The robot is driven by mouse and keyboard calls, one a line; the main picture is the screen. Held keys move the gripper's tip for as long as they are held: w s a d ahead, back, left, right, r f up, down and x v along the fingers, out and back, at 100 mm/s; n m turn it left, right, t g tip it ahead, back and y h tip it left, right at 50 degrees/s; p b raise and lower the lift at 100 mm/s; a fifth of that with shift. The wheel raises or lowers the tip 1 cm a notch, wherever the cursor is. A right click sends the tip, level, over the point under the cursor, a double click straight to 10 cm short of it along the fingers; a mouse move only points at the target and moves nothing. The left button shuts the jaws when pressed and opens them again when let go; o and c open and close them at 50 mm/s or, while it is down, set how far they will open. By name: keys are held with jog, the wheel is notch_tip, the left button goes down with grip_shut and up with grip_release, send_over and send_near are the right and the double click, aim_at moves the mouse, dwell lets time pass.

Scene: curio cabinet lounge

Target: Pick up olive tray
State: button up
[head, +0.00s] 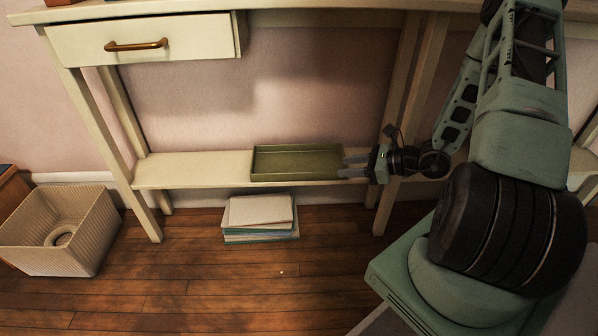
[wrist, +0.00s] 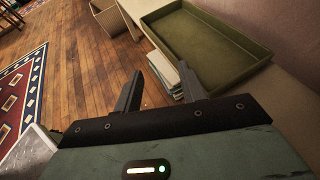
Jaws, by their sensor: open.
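The olive tray (head: 297,162) is a shallow rectangular tray lying flat on the low cream shelf of the table. It also shows in the wrist view (wrist: 215,50), at the upper right, empty. My gripper (head: 347,167) is at the tray's right end in the head view, its two fingers pointing left. In the wrist view my gripper (wrist: 158,82) is open with nothing between its fingers. The near tray edge lies just beyond and right of the fingertips there. I cannot tell whether the fingers touch the tray.
The cream shelf (head: 190,169) is bare left of the tray. A stack of books (head: 260,218) stands on the wooden floor below. A woven basket (head: 62,231) stands at the left. A drawer (head: 145,41) and table legs frame the shelf. A patterned rug (wrist: 22,95) lies on the floor.

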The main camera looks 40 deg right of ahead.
jog(key=b+x, duration=0.9)
jog(key=x, duration=0.7)
jog(key=shift+a+f, duration=0.15)
jog(key=shift+f, duration=0.05)
grip_shut()
